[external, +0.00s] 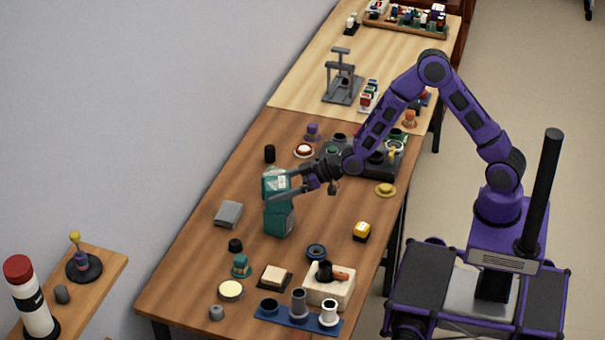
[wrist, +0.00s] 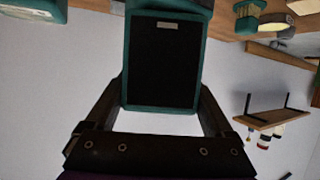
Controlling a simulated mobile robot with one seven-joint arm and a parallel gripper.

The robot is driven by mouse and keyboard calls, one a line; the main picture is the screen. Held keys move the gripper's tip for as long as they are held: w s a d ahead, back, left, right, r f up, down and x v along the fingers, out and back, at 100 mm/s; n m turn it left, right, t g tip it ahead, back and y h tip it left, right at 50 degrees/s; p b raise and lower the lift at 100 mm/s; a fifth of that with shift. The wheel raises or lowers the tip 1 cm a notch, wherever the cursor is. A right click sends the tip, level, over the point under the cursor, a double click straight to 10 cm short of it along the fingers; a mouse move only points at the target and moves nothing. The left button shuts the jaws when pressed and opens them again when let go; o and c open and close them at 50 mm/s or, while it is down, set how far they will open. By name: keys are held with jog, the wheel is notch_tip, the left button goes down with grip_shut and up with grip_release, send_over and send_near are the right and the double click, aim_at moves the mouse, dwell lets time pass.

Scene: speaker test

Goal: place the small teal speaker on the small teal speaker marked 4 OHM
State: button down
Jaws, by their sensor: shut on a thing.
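My gripper (external: 290,184) is shut on a small teal speaker (external: 275,184), holding it by its sides above the brown table. In the wrist view, this speaker (wrist: 162,65) shows a black face with a teal rim and a small pale label, between the two fingers. A second teal speaker (external: 280,221) stands on the table directly below the held one in the external view. I cannot tell whether the two touch, and no 4 OHM mark is legible. A teal edge (wrist: 190,3) shows beyond the held speaker in the wrist view.
A grey block (external: 228,214) lies left of the speakers. A small teal-topped item (external: 240,265), a black cap (external: 235,245) and a pale yellow disc (external: 230,290) stand in front.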

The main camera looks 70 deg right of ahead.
grip_release()
jog(key=shift+f, duration=0.1)
jog(key=shift+s+d+r, duration=0.1)
jog(key=shift+s+r, duration=0.1)
jog(key=shift+r, duration=0.1)
jog(key=v, duration=1.1)
jog(key=shift+s+p, duration=0.25)
jog(key=shift+p, duration=0.1)
jog(key=shift+d, duration=0.1)
